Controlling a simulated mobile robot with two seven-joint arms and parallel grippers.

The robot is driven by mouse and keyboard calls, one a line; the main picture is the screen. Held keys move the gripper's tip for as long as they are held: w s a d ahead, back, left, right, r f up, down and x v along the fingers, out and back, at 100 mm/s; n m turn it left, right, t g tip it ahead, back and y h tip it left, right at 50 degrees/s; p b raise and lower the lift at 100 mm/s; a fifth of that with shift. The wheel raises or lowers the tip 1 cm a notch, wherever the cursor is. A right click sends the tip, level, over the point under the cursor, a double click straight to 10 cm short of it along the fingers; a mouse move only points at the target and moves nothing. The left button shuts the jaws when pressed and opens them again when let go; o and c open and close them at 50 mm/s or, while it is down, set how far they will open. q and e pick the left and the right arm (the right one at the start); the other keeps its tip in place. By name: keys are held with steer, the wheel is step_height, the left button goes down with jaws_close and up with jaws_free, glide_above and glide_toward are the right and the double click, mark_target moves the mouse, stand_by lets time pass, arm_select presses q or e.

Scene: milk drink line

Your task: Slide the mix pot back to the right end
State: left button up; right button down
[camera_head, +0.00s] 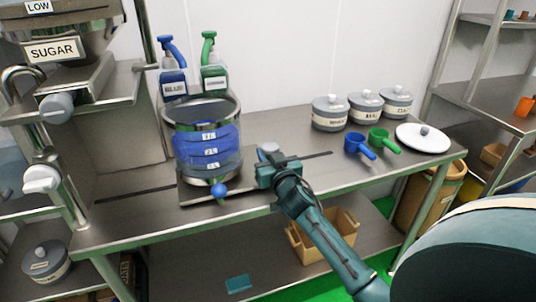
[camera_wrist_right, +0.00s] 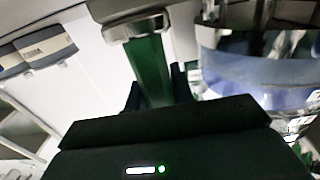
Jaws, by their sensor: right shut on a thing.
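The mix pot (camera_head: 205,165) is a clear round vessel with a metal rim and blue numbered bands. It stands upright on a dark flat carriage (camera_head: 235,190) left of the middle of the steel bench, with a blue ball knob (camera_head: 218,190) at its front. My right gripper (camera_head: 268,165) is just right of the pot, shut on a grey-capped handle post. In the right wrist view the green post (camera_wrist_right: 152,70) with its metal cap stands between the fingers, and the pot (camera_wrist_right: 255,70) is beside it. My left gripper is out of view.
A dark slot (camera_head: 318,155) runs along the bench right of the pot, clear on top. Blue and green scoops (camera_head: 378,140), several lidded jars (camera_head: 330,112) and a white lid (camera_head: 423,137) stand behind at right. Blue and green pump bottles (camera_head: 214,77) stand behind the pot.

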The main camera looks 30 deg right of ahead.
steer(key=shift+d, duration=0.1)
steer(key=d, duration=0.2)
steer(key=s+d+p, duration=0.1)
steer(key=d, duration=0.2)
steer(key=s+d+p, duration=0.1)
steer(key=d, duration=0.2)
steer(key=shift+r, duration=0.15)
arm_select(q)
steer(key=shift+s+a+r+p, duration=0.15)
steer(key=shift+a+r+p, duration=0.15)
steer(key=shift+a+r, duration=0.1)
arm_select(e)
steer(key=s+d, duration=0.1)
steer(key=d, duration=0.4)
steer(key=s+d, duration=0.1)
steer(key=d, duration=0.3)
steer(key=s+d, duration=0.1)
steer(key=d, duration=0.4)
steer(key=shift+s+d, duration=0.2)
steer(key=shift+d, duration=0.1)
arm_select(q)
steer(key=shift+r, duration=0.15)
